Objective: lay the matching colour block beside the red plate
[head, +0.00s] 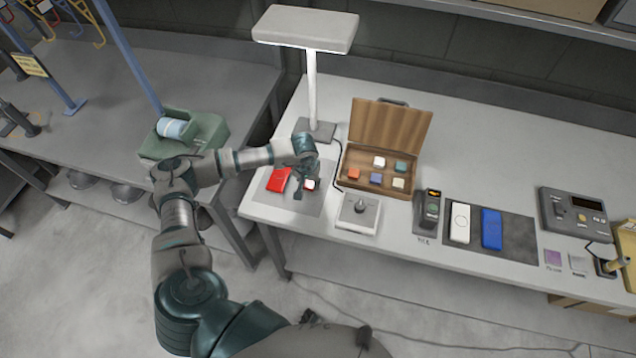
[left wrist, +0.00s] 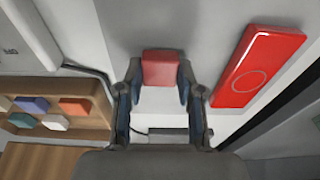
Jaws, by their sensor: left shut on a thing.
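The red plate (head: 278,179) lies on a pale grey mat (head: 310,205) at the left end of the table. It also shows at the right of the left wrist view (left wrist: 258,70). My left gripper (head: 305,184) is over the same mat, just right of the plate. In the left wrist view, its fingers (left wrist: 160,88) are shut on a red block (left wrist: 160,68) with a pale lower part. The block is apart from the plate, with a gap between them. I cannot tell whether it touches the mat. My right gripper is not in view.
An open wooden case (head: 383,150) with several coloured blocks stands right of the mat. A white lamp (head: 311,85) stands behind the arm. A box with a knob (head: 358,213) sits near the front edge. A dark mat with white and blue plates lies further right.

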